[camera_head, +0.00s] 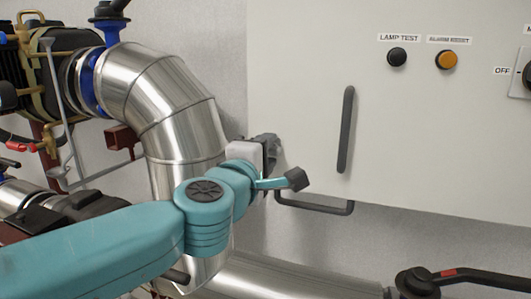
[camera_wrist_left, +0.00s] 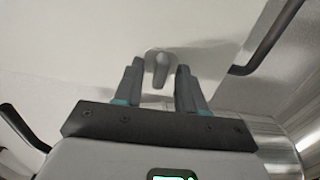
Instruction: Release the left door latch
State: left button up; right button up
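The left door latch (camera_wrist_left: 158,65) is a small light-grey knob with a short lever on the pale cabinet face. In the left wrist view it appears between the tips of my left gripper's two dark fingers (camera_wrist_left: 160,75). The fingers are open with a gap on each side of the latch. I cannot tell how deep they reach around it. In the head view my left gripper (camera_head: 271,148) is at the cabinet's lower left edge, and the latch is hidden behind it. My right gripper is not in view.
The white cabinet (camera_head: 430,130) carries a vertical dark handle (camera_head: 345,130); a horizontal dark bar (camera_head: 315,208) sits below my gripper. A shiny elbow pipe (camera_head: 165,100) stands close left of my gripper. A black valve lever (camera_head: 480,277) is at lower right.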

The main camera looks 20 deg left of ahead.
pick_arm(q)
jog(key=shift+s, duration=0.1)
jog(key=s, duration=1.6)
jog(key=shift+a+p, duration=0.3)
jog(key=shift+s, duration=0.15)
